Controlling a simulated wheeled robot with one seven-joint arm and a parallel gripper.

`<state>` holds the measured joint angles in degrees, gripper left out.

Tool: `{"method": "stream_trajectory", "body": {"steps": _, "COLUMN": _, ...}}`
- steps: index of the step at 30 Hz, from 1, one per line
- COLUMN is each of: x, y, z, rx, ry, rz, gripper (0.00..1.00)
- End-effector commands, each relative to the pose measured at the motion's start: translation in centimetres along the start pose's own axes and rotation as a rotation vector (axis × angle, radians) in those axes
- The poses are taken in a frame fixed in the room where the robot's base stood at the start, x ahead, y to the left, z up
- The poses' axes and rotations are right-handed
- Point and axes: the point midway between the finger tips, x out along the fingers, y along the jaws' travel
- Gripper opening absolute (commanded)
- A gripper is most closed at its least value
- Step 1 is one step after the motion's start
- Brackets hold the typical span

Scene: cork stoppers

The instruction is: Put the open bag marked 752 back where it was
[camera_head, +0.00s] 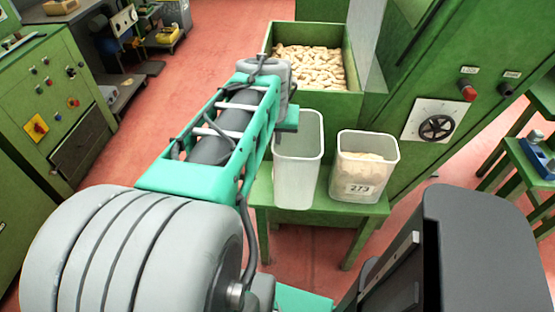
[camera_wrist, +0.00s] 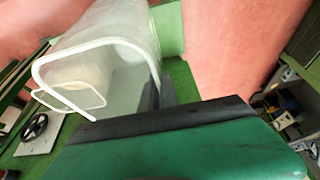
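No mark 752 is legible in either view. A tall, open, translucent container (camera_head: 298,165) is at the left of a small green table (camera_head: 325,215); it looks empty and no label shows. It also fills the upper left of the wrist view (camera_wrist: 105,42). A second open container (camera_head: 365,165), labelled what looks like 273, stands to its right with pale corks inside. In the head view my gripper's fingers are hidden behind my arm. In the wrist view my gripper's dark fingers (camera_wrist: 156,96) are close together at the left container's wall; whether they clamp it is unclear.
A green bin (camera_head: 312,88) full of corks is behind the table. A green machine (camera_head: 435,75) with a handwheel stands at the right. A control cabinet (camera_head: 50,125) is at the left. Red floor (camera_head: 185,75) is open between. A workbench (camera_head: 520,150) is at the far right.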

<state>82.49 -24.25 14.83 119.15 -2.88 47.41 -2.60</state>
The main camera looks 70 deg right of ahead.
Motion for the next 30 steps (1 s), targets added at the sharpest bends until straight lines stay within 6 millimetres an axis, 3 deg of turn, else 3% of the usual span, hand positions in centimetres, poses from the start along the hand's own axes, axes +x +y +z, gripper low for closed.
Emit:
{"method": "stream_trajectory", "body": {"steps": 5, "x": 4.3, "y": -1.4, "z": -3.7, "rx": -0.002, "ry": -0.006, "rz": -0.001, "gripper": 0.00}}
{"method": "stream_trajectory", "body": {"steps": 9, "x": 8.3, "y": -2.0, "z": -4.8, "rx": -0.002, "ry": -0.006, "rz": -0.001, "gripper": 0.00}}
{"method": "stream_trajectory", "body": {"steps": 12, "x": 10.1, "y": -2.3, "z": -5.4, "rx": -0.001, "ry": -0.004, "rz": -0.001, "gripper": 0.00}}
{"method": "stream_trajectory", "body": {"steps": 17, "x": 11.8, "y": -2.6, "z": -5.9, "rx": -0.001, "ry": -0.002, "rz": -0.001, "gripper": 0.00}}
{"method": "stream_trajectory", "body": {"steps": 22, "x": 14.3, "y": -2.6, "z": -4.7, "rx": -0.001, "ry": -0.003, "rz": 0.000, "gripper": 0.00}}
{"method": "stream_trajectory", "body": {"steps": 30, "x": 14.5, "y": -2.5, "z": -4.6, "rx": -0.001, "ry": 0.000, "rz": 0.000, "gripper": 0.00}}
